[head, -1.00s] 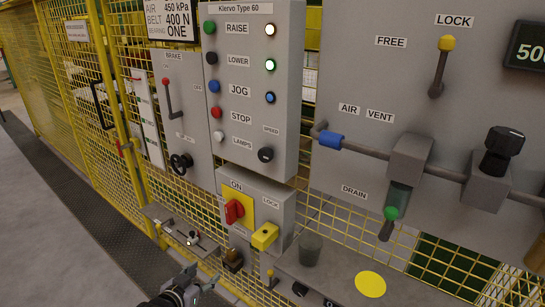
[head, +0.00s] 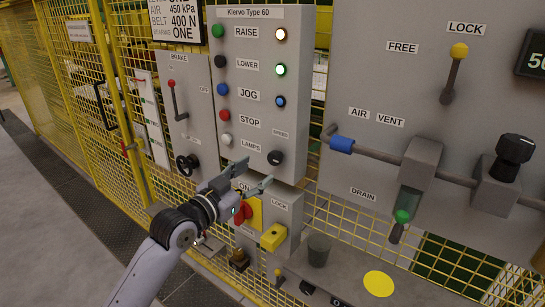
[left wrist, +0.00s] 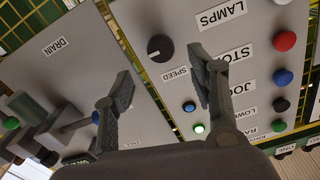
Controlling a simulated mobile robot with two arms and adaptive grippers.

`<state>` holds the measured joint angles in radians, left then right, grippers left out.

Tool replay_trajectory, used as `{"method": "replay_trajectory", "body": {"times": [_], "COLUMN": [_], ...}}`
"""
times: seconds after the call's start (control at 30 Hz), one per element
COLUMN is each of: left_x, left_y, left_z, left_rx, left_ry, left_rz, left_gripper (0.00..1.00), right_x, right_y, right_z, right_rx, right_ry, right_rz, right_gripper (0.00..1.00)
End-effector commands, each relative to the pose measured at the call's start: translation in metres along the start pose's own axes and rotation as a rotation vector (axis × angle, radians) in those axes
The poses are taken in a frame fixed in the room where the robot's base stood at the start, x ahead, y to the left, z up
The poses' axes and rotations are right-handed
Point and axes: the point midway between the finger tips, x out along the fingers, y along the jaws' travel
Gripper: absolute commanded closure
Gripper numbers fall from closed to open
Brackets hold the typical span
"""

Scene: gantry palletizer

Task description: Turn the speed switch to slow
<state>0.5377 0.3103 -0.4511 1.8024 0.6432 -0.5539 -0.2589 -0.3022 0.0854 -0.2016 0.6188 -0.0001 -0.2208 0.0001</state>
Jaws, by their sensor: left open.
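The speed switch (head: 275,158) is a round black knob with a pale pointer line, at the lower right of the grey Klervo Type 60 panel (head: 291,50), under a SPEED label. It also shows in the left wrist view (left wrist: 160,47), ahead of and between the fingertips. My left gripper (head: 254,177) is open and empty, just below and left of the knob in the head view. In the left wrist view its two fingers (left wrist: 160,77) are spread, apart from the knob. My right gripper is not in view.
Close by are the red ON switch (head: 241,214) and yellow lock (head: 273,237), partly behind my gripper. A black handwheel (head: 187,164) sits left. The white lamps button (head: 226,140) and red stop button (head: 224,115) are left of the knob. A pipe with valves runs right.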

Motion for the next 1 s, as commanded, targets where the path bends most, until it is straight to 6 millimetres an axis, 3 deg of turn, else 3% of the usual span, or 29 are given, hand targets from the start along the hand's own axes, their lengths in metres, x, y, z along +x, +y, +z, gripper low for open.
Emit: {"method": "replay_trajectory", "body": {"times": [0.2,0.4,0.83,1.0], "left_x": [0.047,0.072,0.082,0.082], "left_y": [0.000,-0.001,0.000,0.000], "left_z": [-0.002,-0.001,0.001,0.001], "left_rx": [-0.002,-0.002,0.001,0.000], "left_ry": [-0.001,0.000,0.000,0.000], "left_rz": [0.000,-0.001,-0.001,-0.001], "left_gripper": [0.47,0.47,0.47,0.57], "right_x": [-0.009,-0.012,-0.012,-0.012], "right_y": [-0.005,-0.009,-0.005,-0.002], "right_z": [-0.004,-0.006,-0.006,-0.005], "right_rx": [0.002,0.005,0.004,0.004], "right_ry": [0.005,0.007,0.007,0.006], "right_rz": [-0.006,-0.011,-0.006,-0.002], "right_gripper": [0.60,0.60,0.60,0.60]}}
